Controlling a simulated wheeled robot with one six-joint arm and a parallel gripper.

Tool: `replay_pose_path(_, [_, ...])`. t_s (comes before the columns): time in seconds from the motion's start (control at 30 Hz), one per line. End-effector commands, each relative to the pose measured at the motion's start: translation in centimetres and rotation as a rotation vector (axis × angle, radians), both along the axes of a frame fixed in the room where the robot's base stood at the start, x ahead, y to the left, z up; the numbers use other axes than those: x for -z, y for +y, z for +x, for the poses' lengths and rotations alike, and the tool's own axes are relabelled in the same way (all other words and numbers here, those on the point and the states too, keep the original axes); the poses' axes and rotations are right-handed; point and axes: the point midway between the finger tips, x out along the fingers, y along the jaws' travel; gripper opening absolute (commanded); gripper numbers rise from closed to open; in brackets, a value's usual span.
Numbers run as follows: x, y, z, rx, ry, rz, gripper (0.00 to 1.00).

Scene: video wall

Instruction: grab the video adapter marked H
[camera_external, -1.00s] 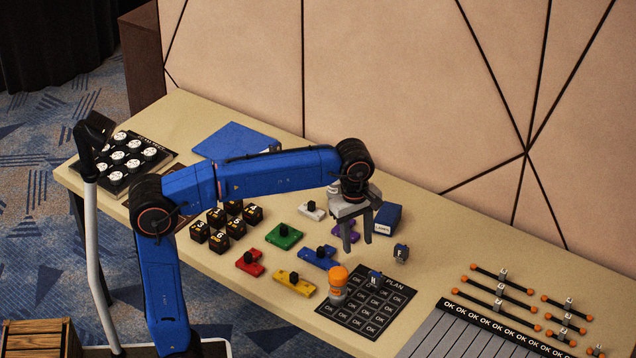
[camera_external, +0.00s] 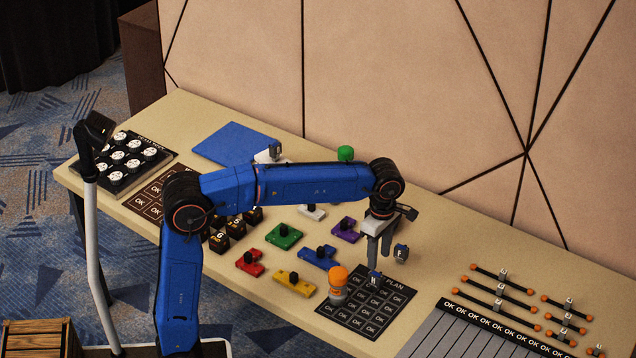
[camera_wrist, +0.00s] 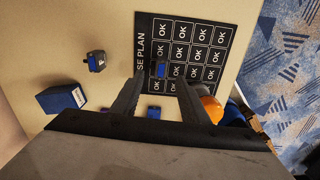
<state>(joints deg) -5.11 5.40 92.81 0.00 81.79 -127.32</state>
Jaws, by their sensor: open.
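Two small dark adapters with blue faces are in view. One adapter (camera_external: 374,279) sits on the top row of the black plan mat (camera_external: 352,318), and it also shows in the wrist view (camera_wrist: 160,70). The other adapter (camera_external: 401,254) stands on the bare table farther back, and it also shows in the wrist view (camera_wrist: 97,61). Their letters are too small to read surely. My gripper (camera_external: 379,261) is open and empty, pointing down above the mat's adapter. In the wrist view that adapter appears between my fingertips (camera_wrist: 160,80), with no clear contact.
An orange-topped grey figure (camera_external: 338,286) stands on the mat close to my gripper. A dark blue box (camera_wrist: 62,98) lies on the table. Coloured blocks, including a yellow one (camera_external: 294,284), lie left. Orange-ended rods (camera_external: 500,290) lie right.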

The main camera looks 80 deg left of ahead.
Motion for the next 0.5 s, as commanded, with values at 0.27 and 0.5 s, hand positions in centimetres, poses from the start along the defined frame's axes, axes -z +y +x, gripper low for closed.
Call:
replay_pose_path(0.27, [3.1,0.0,0.0,0.0,0.001,0.0,0.41])
replay_pose_path(0.5, [5.0,0.0,-0.2,0.001,0.003,0.0,0.41])
